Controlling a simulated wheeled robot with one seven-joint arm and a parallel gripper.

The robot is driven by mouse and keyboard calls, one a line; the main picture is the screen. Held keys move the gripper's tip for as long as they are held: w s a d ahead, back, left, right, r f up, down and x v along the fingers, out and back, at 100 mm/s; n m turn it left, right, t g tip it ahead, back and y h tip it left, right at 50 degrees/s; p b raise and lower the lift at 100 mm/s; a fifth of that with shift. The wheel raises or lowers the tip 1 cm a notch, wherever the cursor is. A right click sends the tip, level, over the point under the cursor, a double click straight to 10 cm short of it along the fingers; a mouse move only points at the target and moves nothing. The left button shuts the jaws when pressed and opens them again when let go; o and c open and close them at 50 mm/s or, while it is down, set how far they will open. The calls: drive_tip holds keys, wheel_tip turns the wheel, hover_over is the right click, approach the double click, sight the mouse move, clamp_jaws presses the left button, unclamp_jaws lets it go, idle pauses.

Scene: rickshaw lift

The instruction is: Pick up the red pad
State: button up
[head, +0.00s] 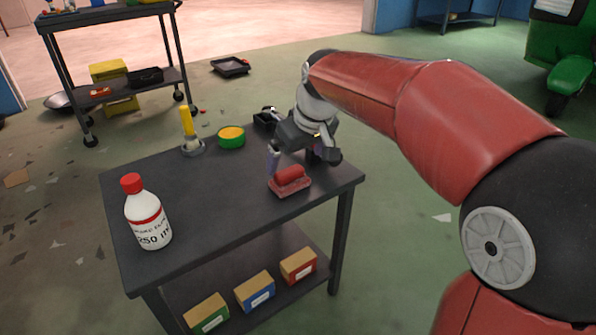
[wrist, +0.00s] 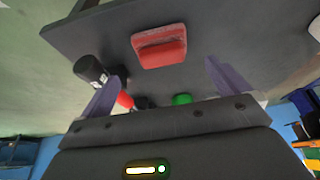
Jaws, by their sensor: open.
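The red pad (head: 290,182) is a small red block with a raised rounded grip on top. It lies on the dark table top (head: 195,200), near its right end. In the wrist view the red pad (wrist: 160,47) shows at the top centre, ahead of the space between my two fingers. My gripper (head: 301,162) is open and empty, just behind the pad in the head view. In the wrist view my gripper (wrist: 161,70) has its fingers spread to either side, apart from the pad. The arm partly hides the table's back right corner.
A white bottle with a red cap (head: 148,214) stands at the table's left front. A yellow-handled tool (head: 188,130), a green tin (head: 231,138) and a small black item (head: 265,120) are along the back edge. Boxes (head: 254,290) sit on the lower shelf. The table's middle is clear.

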sight(291, 171)
drive_tip(key=b+x, duration=0.1)
drive_tip(key=x, duration=0.6)
drive_tip(key=shift+s+a+f, duration=0.1)
drive_tip(key=shift+a+f, duration=0.05)
drive_tip(key=shift+f, duration=0.1)
drive_tip(key=c, duration=1)
wheel_tip(291, 171, up, 20)
drive_tip(key=p, duration=0.4)
drive_tip(key=shift+c, duration=0.2)
